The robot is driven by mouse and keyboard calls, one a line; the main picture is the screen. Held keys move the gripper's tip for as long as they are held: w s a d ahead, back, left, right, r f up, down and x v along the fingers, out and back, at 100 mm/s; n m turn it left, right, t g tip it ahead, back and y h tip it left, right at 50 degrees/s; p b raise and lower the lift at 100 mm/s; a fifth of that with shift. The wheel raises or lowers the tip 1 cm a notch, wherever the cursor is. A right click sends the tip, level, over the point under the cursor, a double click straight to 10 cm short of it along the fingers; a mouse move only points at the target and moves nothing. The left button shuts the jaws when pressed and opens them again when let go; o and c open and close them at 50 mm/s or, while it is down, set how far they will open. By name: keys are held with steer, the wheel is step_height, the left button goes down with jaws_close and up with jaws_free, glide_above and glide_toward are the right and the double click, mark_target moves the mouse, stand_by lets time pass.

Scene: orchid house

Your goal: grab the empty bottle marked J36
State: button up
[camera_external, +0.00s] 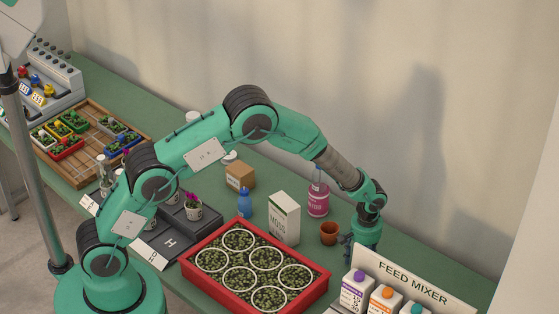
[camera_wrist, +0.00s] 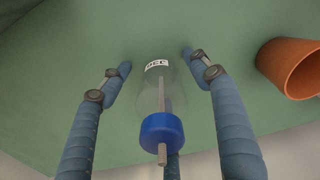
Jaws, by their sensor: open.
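In the wrist view a clear bottle (camera_wrist: 160,95) with a blue cap (camera_wrist: 162,133) stands on the green bench. A thin rod or tube runs through the cap and down inside it, and no liquid shows. Its small white label (camera_wrist: 157,64) appears upside down and is consistent with J36, but is too small to read surely. My gripper (camera_wrist: 156,62) is open, its blue fingers on either side of the bottle with gaps between. In the external view my gripper (camera_external: 350,248) is low at the bench's right part; I cannot make out the bottle there.
A terracotta pot (camera_external: 329,233) stands close beside my gripper; it also shows in the wrist view (camera_wrist: 290,68). A pink bottle (camera_external: 318,199), a MOSS carton (camera_external: 285,218), a red tray (camera_external: 325,288) of plants and the FEED MIXER sign (camera_external: 412,282) with cartons are nearby.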

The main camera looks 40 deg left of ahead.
stand_by(0.4)
steer(key=c, duration=1.1)
steer(key=shift+r, duration=0.15)
steer(key=shift+r+p, duration=0.7)
steer(key=shift+r, duration=4.2)
